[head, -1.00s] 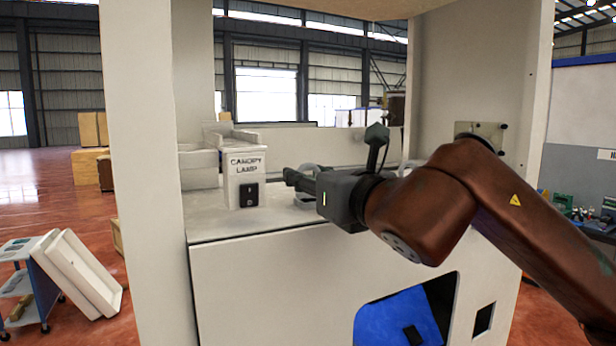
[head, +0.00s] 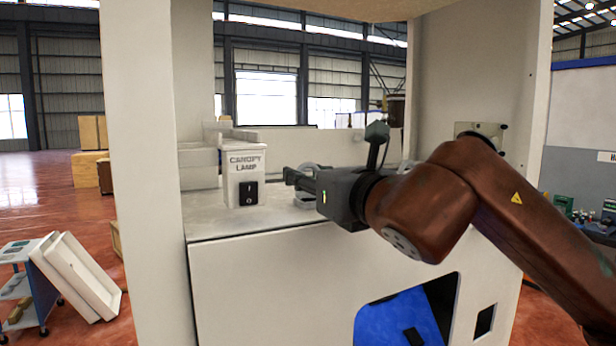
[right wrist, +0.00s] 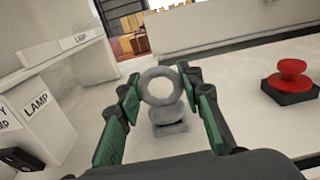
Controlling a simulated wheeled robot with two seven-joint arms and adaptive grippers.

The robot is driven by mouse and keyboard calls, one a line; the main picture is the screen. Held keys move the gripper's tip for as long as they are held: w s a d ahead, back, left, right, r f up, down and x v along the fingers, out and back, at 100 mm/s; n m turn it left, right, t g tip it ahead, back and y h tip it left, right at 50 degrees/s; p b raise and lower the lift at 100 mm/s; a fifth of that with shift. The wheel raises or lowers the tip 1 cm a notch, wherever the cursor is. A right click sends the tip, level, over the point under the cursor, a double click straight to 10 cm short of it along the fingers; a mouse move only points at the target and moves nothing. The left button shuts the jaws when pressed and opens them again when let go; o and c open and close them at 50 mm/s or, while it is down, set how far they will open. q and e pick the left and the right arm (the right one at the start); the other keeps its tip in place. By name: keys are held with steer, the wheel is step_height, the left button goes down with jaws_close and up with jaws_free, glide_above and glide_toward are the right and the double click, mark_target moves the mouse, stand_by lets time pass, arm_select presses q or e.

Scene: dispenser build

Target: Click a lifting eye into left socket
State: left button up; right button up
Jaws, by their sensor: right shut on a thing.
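The grey lifting eye (right wrist: 160,73), a ring on a short base, stands in the middle of the right wrist view. It also shows in part in the head view (head: 309,167), beyond my fingers. My right gripper (right wrist: 160,98) is shut on the eye, with a green-padded finger on each side of the ring. In the head view the gripper (head: 296,181) reaches left over the white counter. Under the ring is a small pale block (right wrist: 168,129); whether this is the left socket, and whether the eye is seated in it, I cannot tell. My left gripper is not in view.
A white box marked CANOPY LAMP (head: 244,174) with a black switch stands left of the gripper. A red mushroom button (right wrist: 291,74) on a dark base is at the right in the wrist view. White walls close in the counter (head: 225,222) left and right.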

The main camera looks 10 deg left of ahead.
steer(key=shift+b, duration=0.4)
stand_by(0.8)
steer(key=shift+f+b, duration=0.35)
steer(key=shift+b, duration=0.05)
stand_by(0.7)
steer(key=shift+r, duration=0.1)
steer(key=o, duration=1.4)
steer(key=shift+c, duration=0.2)
steer(key=shift+o, duration=0.6)
steer(key=o, duration=0.3)
steer(key=shift+o, duration=0.2)
steer(key=shift+s+d, duration=0.1)
